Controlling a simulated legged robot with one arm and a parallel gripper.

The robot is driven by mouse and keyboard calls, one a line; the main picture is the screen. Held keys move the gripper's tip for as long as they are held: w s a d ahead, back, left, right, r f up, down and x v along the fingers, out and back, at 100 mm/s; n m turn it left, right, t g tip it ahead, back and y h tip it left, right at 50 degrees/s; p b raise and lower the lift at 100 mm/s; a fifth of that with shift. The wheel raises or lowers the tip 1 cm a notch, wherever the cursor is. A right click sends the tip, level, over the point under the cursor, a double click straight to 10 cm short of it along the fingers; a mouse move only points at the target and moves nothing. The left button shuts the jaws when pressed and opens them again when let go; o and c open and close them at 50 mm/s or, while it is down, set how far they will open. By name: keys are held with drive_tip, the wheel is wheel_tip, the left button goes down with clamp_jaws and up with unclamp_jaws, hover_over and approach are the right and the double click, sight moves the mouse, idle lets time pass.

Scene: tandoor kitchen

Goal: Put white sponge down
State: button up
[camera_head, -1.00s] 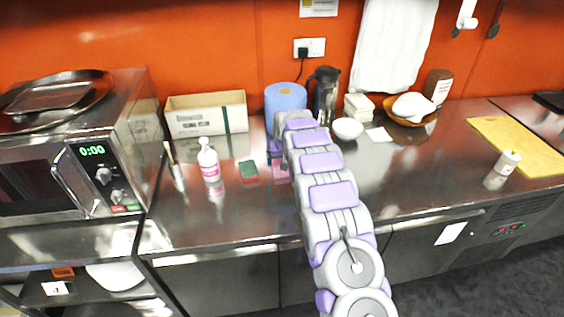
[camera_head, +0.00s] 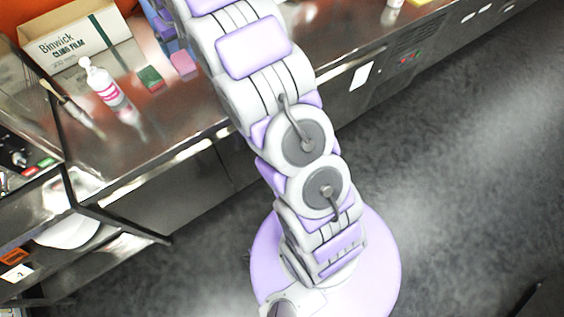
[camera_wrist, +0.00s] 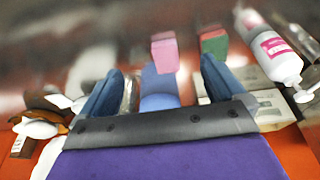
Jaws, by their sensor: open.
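My gripper (camera_wrist: 161,64) is open in the wrist view, with nothing held between its two blue fingers. A pink sponge (camera_wrist: 164,54) lies on the counter, seen through the gap between them. A green and red sponge (camera_wrist: 213,43) is beside it, just past the right finger. A blurred white shape (camera_wrist: 84,74) is left of the left finger; I cannot tell whether it is the white sponge.
A cling film box (camera_head: 75,47) is behind. Grey floor (camera_head: 460,170) is open at right.

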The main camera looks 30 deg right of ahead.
drive_tip(key=s+r+g, duration=0.1)
drive_tip(key=s+r, duration=0.3)
drive_tip(key=s, duration=0.8)
drive_tip(key=s+r+g, duration=0.1)
drive_tip(key=s+r, duration=0.3)
drive_tip(key=s, duration=0.9)
drive_tip(key=s+f+g, duration=0.2)
drive_tip(key=s+g, duration=0.1)
drive_tip(key=s, duration=2.3)
drive_tip(key=shift+s+a+f, duration=0.15)
drive_tip(key=shift+s, duration=0.2)
drive_tip(key=shift+o, duration=0.2)
drive_tip(key=shift+w, duration=0.1)
